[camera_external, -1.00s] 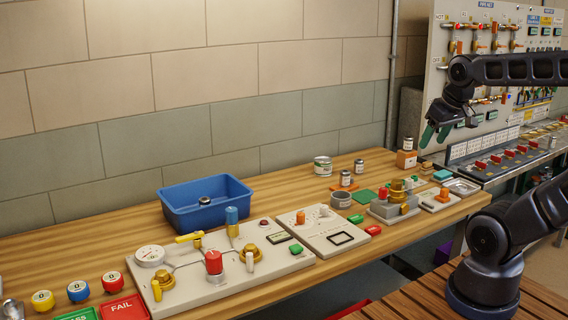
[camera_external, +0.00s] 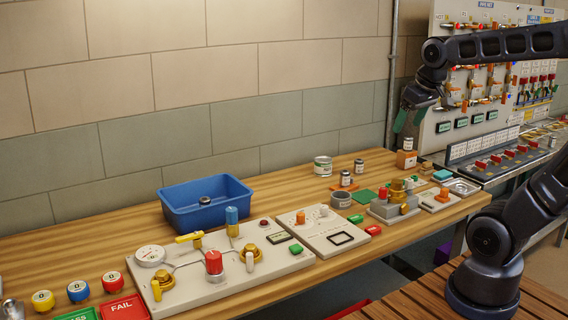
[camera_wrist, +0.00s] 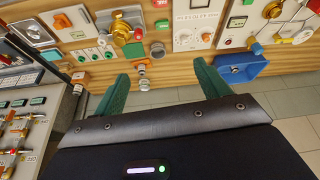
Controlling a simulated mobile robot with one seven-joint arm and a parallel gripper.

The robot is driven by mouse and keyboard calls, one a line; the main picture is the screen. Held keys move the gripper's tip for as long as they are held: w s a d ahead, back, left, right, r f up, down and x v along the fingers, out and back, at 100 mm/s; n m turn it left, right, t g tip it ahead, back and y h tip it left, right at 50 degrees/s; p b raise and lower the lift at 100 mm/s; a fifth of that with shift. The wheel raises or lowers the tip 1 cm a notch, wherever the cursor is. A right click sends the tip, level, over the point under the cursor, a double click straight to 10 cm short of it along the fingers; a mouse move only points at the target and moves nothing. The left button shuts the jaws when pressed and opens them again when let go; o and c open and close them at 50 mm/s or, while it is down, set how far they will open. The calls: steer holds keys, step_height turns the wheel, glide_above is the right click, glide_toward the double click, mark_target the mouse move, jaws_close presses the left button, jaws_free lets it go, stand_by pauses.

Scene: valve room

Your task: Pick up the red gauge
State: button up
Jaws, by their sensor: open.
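The red gauge (camera_external: 112,281) is a small round red body with a white dial face. It stands on the wooden table (camera_external: 70,255) at the far left in the external view, right of a blue gauge (camera_external: 78,291) and a yellow gauge (camera_external: 43,301). I cannot pick it out in the wrist view. My gripper (camera_external: 409,119) is high above the table's far right end, well away from the red gauge. Its green fingers are apart and empty in the wrist view (camera_wrist: 160,84).
A white valve panel (camera_external: 200,275) stands right of the red gauge. The red FAIL tray (camera_external: 125,308) lies in front of it. A blue bin (camera_external: 190,215) stands behind the panel. Cans and blocks crowd the table's right part. A valve wall (camera_external: 445,75) rises behind my arm.

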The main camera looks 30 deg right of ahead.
steer(key=w+a+r+n, duration=0.2)
steer(key=w+a+r, duration=0.1)
steer(key=w+a, duration=0.55)
steer(key=w+a+f+n+g+y, duration=0.1)
steer(key=w+a+f+n, duration=0.15)
steer(key=w+a, duration=1.25)
steer(key=n+g+y, duration=0.1)
steer(key=n+g, duration=0.1)
steer(key=n, duration=0.6)
glide_toward(113, 276)
steer(key=shift+w+f, duration=0.15)
steer(key=shift+f, duration=0.35)
steer(key=shift+m+y, duration=0.25)
steer(key=shift+y, duration=0.05)
steer(key=x, duration=1)
steer(key=shift+d+f, duration=0.1)
steer(key=shift+f, duration=0.05)
steer(key=c, duration=1.2)
